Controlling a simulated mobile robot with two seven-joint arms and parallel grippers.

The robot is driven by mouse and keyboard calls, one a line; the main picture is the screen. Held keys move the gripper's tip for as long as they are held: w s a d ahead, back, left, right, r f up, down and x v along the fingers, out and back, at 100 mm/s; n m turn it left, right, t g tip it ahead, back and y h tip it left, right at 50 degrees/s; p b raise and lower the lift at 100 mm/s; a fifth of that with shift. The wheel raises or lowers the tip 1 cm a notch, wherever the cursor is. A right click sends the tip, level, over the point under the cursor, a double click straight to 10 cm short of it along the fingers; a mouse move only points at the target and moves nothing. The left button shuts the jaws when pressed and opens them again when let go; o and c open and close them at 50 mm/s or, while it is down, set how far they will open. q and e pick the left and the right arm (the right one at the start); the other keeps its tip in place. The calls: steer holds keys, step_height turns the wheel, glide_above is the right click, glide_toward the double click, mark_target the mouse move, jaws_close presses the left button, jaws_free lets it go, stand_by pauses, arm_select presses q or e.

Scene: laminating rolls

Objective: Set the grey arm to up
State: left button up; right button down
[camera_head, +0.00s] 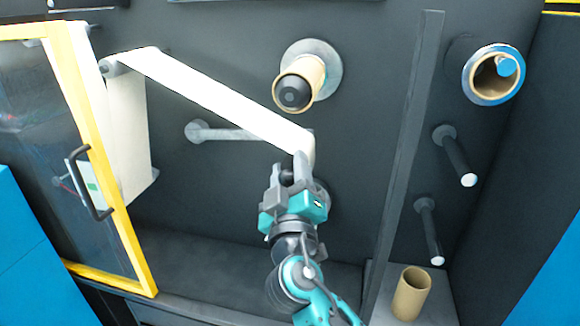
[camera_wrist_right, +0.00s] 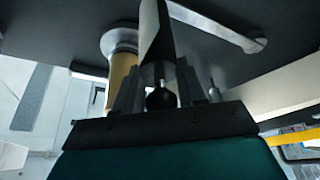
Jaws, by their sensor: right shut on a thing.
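The grey arm (camera_head: 230,133) runs from a round pivot at its left roughly level to the right, partly behind a white web. It also shows in the right wrist view (camera_wrist_right: 222,30), where a roller (camera_wrist_right: 153,40) stands out from its end. A black knob (camera_wrist_right: 160,98) at the roller's front end sits between the fingers of my right gripper (camera_head: 291,168). The gripper is shut on this knob, just below the web's lower right end. The fingers hide part of the knob in the head view. My left gripper is not in view.
The white web (camera_head: 215,98) slopes from an upper left roller down to the arm's end. A cardboard core (camera_head: 300,85) on a spindle is above the gripper. An open yellow-framed door (camera_head: 95,130) is at left. A grey upright (camera_head: 408,140) and loose core (camera_head: 411,293) are at right.

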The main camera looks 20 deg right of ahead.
steer(key=shift+n+y, duration=0.3)
steer(key=shift+n, duration=0.6)
steer(key=r+p, duration=0.1)
steer(key=r, duration=0.1)
steer(key=r+p, duration=0.2)
steer(key=shift+w+a+p, duration=0.15)
steer(key=shift+a+p, duration=0.05)
steer(key=shift+p, duration=0.1)
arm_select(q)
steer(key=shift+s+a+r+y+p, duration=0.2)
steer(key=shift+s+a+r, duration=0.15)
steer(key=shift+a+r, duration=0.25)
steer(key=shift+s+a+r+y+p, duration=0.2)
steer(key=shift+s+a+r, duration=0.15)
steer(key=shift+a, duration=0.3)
arm_select(e)
steer(key=shift+a+r, duration=0.1)
steer(key=shift+r, duration=0.15)
steer(key=shift+w+n, duration=0.1)
steer(key=shift+n, duration=0.2)
steer(key=c, duration=0.8)
jaws_free()
steer(key=shift+c, duration=0.2)
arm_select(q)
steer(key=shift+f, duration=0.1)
arm_select(e)
steer(key=shift+f, duration=0.15)
